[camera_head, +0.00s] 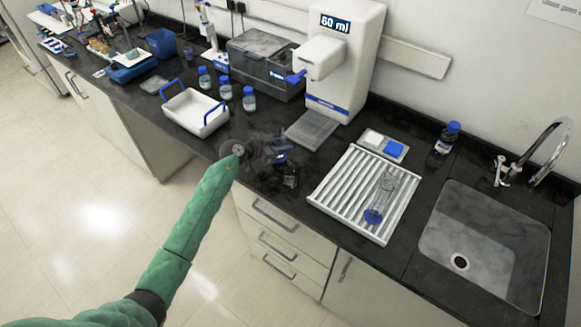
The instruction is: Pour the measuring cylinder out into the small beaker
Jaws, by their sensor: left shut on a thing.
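A clear cylinder with a blue foot (373,215), which looks like the measuring cylinder, is on the white ribbed rack (325,196) left of the sink. My left arm, in a green sleeve, reaches in from the bottom left. Its dark gripper (282,163) is over the black bench, left of the rack and apart from the clear cylinder. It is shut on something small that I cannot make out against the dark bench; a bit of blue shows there. I cannot make out the small beaker. My right gripper is not in view.
A white dispenser (345,60) reading 60 ml stands behind, with a grey tray at its foot. A white blue-handled tray (196,112) and blue-capped bottles (225,88) are at left. A scale-like pad (384,146), a bottle (443,147) and the sink (484,240) are at right.

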